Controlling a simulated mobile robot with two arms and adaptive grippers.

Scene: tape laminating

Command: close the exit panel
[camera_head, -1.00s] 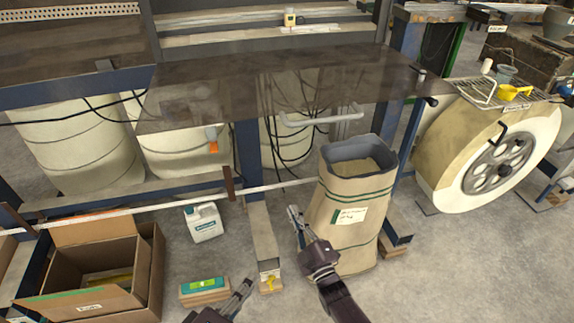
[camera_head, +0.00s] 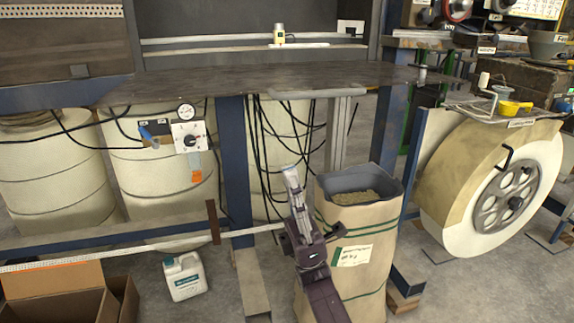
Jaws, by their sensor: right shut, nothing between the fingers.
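The exit panel (camera_head: 200,84) is a wide dark sheet, swung out nearly level from the machine frame. A pale bar handle (camera_head: 318,93) sits along its front edge. My right gripper (camera_head: 290,172) points up below the handle, at the left edge of the paper sack. It is shut and empty, and a clear gap shows in the picture between its tips and the handle. My left gripper is out of view.
An open paper sack (camera_head: 365,250) stands just right of my right arm. A large roll (camera_head: 440,185) with a spoked hub is at right. A blue post (camera_head: 235,150), hanging cables and a gauge box (camera_head: 189,136) lie beneath the panel. A white jug (camera_head: 184,278) stands on the floor.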

